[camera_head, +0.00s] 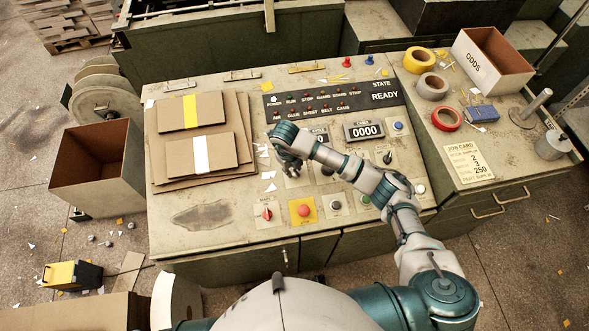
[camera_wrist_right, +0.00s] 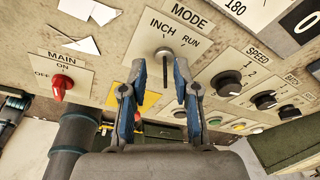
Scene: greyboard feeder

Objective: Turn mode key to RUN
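The mode key (camera_wrist_right: 165,58) stands out of a pale plate marked MODE (camera_wrist_right: 176,30), with INCH at the upper left of the key and RUN at its upper right. Its dark narrow part points down the picture in the right wrist view. My right gripper (camera_wrist_right: 161,72) is open, with one blue-padded finger on each side of the key. A gap shows between the fingers, and I cannot tell whether either pad touches the key. In the head view my right gripper (camera_head: 288,158) is over the panel and hides the key. My left gripper is not in view.
The red MAIN switch (camera_wrist_right: 62,86) is left of the key, and the SPEED knob (camera_wrist_right: 226,83) is right. A yellow plate with a red button (camera_head: 304,211) sits below. The display panel (camera_head: 335,100) reads READY. Cardboard stacks (camera_head: 200,150) lie left.

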